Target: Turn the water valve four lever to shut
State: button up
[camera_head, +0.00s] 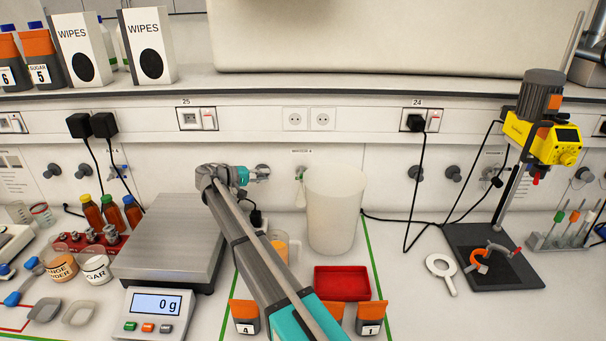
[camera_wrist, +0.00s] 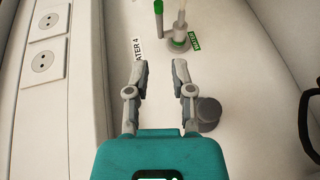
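The water valve four fitting (camera_wrist: 179,42) is on the white wall panel at the top of the wrist view, with a green band and a pale stem. A green lever-like piece (camera_wrist: 158,18) is beside it. A partly covered label (camera_wrist: 137,50) reads "ATER 4", and a green tag lies on the other side. In the head view, the fitting (camera_head: 300,173) is small, with a hint of green, just right of my gripper (camera_head: 262,175). My gripper (camera_wrist: 159,80) is open and empty, with its fingers short of the fitting. The lever's exact setting is hard to tell.
A dark grey round knob (camera_wrist: 208,113) sits close to the right finger. A red tray (camera_head: 342,283), a scale (camera_head: 165,240) and an orange-filled jug (camera_head: 280,245) are nearby. Wall sockets (camera_head: 308,119) are above.

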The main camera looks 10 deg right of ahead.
aim_at(301, 172)
jog(key=shift+d, duration=0.15)
jog(key=b+x, duration=0.2)
jog(key=x, duration=1.1)
jog(key=shift+d, duration=0.35)
grip_shut()
